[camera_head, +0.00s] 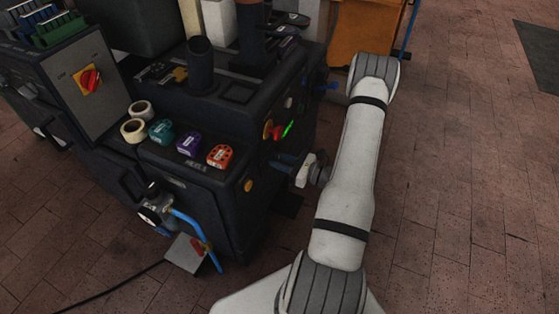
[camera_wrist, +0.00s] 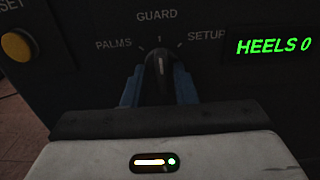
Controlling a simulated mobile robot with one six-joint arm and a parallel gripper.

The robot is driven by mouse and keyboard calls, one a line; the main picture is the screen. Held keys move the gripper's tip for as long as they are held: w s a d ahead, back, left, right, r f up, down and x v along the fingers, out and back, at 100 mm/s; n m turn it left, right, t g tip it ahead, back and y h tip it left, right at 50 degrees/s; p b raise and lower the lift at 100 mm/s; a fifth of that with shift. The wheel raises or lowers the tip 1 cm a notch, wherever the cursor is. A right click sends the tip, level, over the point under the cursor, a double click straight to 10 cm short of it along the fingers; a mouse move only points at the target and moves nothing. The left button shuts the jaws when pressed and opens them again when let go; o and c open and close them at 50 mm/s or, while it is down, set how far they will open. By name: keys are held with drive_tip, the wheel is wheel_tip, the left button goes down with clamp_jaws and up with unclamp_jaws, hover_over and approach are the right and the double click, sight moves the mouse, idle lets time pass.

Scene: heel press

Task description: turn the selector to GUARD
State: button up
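The selector (camera_wrist: 159,76) is a dark knob on the press's dark front panel. In the wrist view, labels PALMS, GUARD and SETUP are arranged around it from left to right. The knob stands upright, and its pale mark points up toward the tick under GUARD. The blue fingers of my gripper (camera_wrist: 159,92) flank the knob on both sides and appear closed on it. The knob's lower part is hidden behind my gripper body. In the head view my gripper (camera_head: 287,160) reaches the press's front face, and the selector is hidden there.
A green display (camera_wrist: 274,47) reading HEELS 0 is right of the selector. A yellow button (camera_wrist: 17,46) is at left. The press top holds an orange block (camera_head: 220,156) and other coloured blocks. A blue hose (camera_head: 190,222) hangs at lower left. Floor at right is clear.

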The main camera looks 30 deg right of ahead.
drive_tip(key=shift+o, duration=0.7)
drive_tip(key=shift+r, duration=0.1)
drive_tip(key=shift+d, duration=0.1)
drive_tip(key=p+v, duration=0.1)
drive_tip(key=v, duration=0.6)
drive_tip(key=shift+s+d+p, duration=0.2)
drive_tip(key=shift+s+p, duration=0.1)
drive_tip(key=shift+p, duration=0.05)
